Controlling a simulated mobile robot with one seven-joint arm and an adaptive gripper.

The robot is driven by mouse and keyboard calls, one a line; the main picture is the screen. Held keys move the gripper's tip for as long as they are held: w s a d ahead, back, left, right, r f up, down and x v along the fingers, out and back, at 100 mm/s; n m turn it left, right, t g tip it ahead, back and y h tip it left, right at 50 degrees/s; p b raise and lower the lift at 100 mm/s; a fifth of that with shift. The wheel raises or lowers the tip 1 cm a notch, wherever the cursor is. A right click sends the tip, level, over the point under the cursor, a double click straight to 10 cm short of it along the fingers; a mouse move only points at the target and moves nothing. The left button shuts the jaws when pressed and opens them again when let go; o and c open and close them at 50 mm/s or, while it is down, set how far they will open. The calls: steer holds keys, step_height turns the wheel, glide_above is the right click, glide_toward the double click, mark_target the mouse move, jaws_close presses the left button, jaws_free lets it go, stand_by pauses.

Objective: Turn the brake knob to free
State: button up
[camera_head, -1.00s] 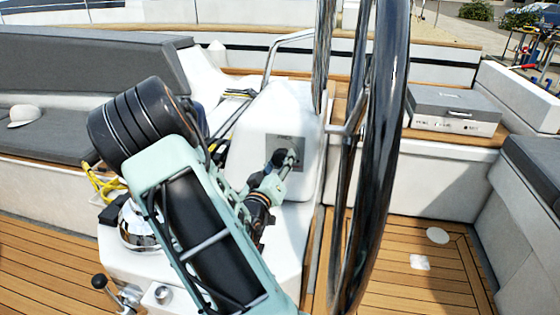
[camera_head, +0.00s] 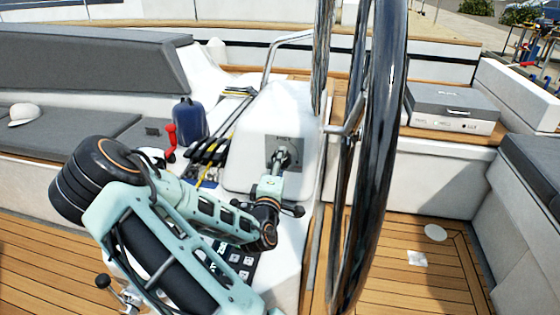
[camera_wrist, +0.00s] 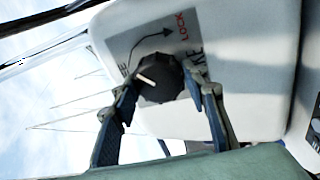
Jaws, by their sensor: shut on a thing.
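The black brake knob (camera_wrist: 165,92) sits on a grey plate (camera_wrist: 125,45) on the white pedestal. Its white mark lies on the side toward the partly hidden lettering ending in "EE". Red "LOCK" lettering stands at the top of the plate, with a curved arrow beside it. My gripper (camera_wrist: 160,84) has one finger on each side of the knob and is shut on it. In the head view, the gripper (camera_head: 281,164) reaches the grey plate (camera_head: 298,146) from below, and the fingers largely hide the knob.
The large steering wheel (camera_head: 385,130) stands close to the right of my arm. A blue fender (camera_head: 190,120), a red handle (camera_head: 170,138) and rope clutches (camera_head: 210,150) lie left of the pedestal (camera_head: 255,125). A grey box (camera_head: 452,108) sits on the far right bench.

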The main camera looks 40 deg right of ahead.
steer(key=shift+s+d+r+n+y+p, duration=0.1)
steer(key=shift+n+y+p, duration=0.4)
steer(key=shift+n, duration=2.1)
steer(key=shift+r+n+y+p, duration=0.15)
steer(key=shift+n+p, duration=0.5)
steer(key=shift+n, duration=1.95)
steer(key=shift+f+n, duration=0.15)
steer(key=shift+n, duration=0.15)
steer(key=o, duration=1.2)
steer(key=shift+c, duration=0.2)
steer(key=v, duration=0.7)
steer(key=shift+s, duration=0.2)
steer(key=shift+f, duration=0.1)
